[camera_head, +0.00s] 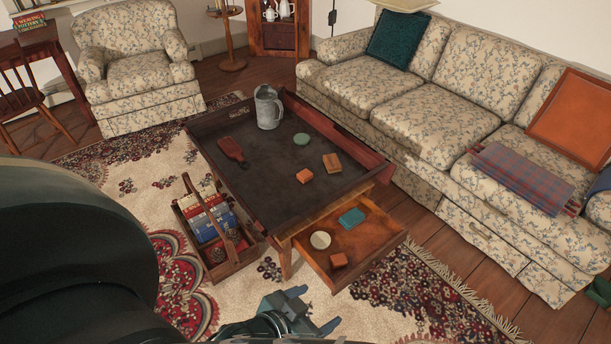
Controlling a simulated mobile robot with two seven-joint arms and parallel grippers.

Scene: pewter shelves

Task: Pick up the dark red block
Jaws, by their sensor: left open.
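A dark red object (230,149) lies on the left part of the dark coffee table top (265,165). It looks like a flat block with a narrower end toward the viewer. My left gripper (314,309) is at the bottom middle of the head view, over the rug and in front of the table. Its jaws are apart with nothing between them. It is well away from the dark red object. My right gripper does not show.
A metal pitcher (268,108), green disc (302,139), orange block (304,176) and tan block (331,163) share the tabletop. An open drawer (378,243) juts out near my gripper. A book crate (228,266) stands left. A sofa (437,100) borders the right.

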